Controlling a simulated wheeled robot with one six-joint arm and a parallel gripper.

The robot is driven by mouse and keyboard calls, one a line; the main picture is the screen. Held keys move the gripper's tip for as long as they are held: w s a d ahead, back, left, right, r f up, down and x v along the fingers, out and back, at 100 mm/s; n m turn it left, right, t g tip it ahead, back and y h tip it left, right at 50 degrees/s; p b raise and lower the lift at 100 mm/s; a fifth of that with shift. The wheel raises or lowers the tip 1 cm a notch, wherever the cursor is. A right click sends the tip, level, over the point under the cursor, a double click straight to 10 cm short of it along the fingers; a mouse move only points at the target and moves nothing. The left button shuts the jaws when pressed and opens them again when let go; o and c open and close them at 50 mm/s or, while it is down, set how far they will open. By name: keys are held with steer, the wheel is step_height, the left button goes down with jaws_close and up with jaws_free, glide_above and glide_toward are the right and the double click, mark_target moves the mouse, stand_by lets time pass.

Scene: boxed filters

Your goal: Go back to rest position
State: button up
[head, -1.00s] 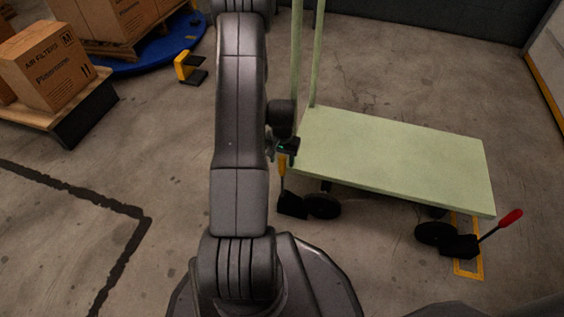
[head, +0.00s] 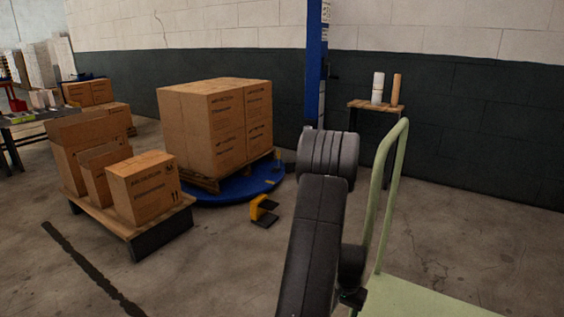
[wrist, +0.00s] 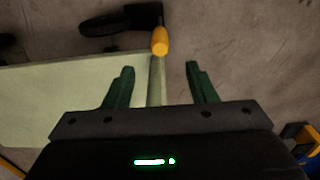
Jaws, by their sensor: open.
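Behind the fingers are the pale green cart deck (wrist: 40,100) and a yellow-tipped lever (wrist: 160,42) near a black wheel. In the head view my dark arm rises at centre right, beside the green cart (head: 420,300) and its upright handle (head: 385,200). The gripper's fingers are not visible in the head view.
Cardboard boxes (head: 145,190) stand on a low platform (head: 160,228) at left. A wrapped-looking stack of boxes (head: 215,125) sits on a pallet over a blue round base (head: 235,188). A blue post (head: 316,70) and small table (head: 372,106) stand behind. Open floor lies front left.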

step_height(320, 180, down, 14)
steer(key=b, duration=0.5)
steer(key=shift+w+a+r, duration=0.2)
steer(key=shift+w+a, duration=0.15)
steer(key=shift+a, duration=0.15)
steer(key=shift+a, duration=0.1)
